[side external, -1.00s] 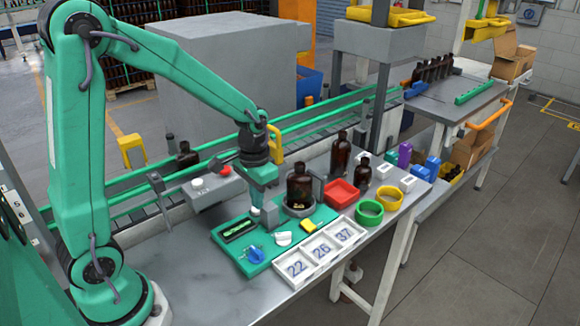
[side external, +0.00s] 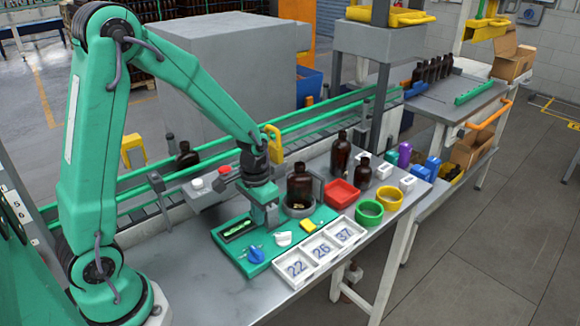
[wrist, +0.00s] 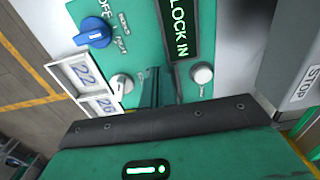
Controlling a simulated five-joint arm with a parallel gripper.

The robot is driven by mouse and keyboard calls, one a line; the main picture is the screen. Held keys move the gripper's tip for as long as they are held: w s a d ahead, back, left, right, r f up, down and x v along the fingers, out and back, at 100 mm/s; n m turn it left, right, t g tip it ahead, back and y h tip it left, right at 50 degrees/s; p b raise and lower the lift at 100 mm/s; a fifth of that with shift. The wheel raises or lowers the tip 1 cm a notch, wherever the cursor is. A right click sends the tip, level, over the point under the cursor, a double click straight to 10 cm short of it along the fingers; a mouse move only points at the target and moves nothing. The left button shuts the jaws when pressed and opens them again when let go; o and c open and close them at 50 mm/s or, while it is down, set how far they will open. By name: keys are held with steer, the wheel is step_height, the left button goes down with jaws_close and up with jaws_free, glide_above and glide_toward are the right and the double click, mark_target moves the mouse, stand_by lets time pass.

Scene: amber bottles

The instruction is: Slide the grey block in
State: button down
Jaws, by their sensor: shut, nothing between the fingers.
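My gripper (side external: 265,222) is shut and empty, low over the green panel (side external: 258,268), between the display and the white lever. In the wrist view its fingers (wrist: 160,82) show between a white lever (wrist: 121,86) and a pale round knob (wrist: 202,73). I cannot tell whether the fingertips touch the panel. The display (wrist: 178,25) there reads "LOCK IN", with its start cut off. A brown bottle (side external: 299,184) stands upright in a grey round holder (side external: 297,211), right of the gripper. I cannot pick out the grey block with certainty; the gripper may hide it.
A blue knob (side external: 255,255) and a yellow piece (side external: 308,225) are on the panel. A white numbered tray (side external: 293,284) lies in front. Red (side external: 341,192), green (side external: 369,213) and yellow (side external: 389,198) containers stand right. A grey box with buttons (side external: 205,196) is behind.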

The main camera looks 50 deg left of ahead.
steer(key=shift+w, duration=1.95)
steer(key=shift+s, duration=0.25)
steer(key=shift+s, duration=0.35)
steer(key=shift+r, duration=0.1)
steer(key=shift+r, duration=3.4)
steer(key=shift+r, duration=0.15)
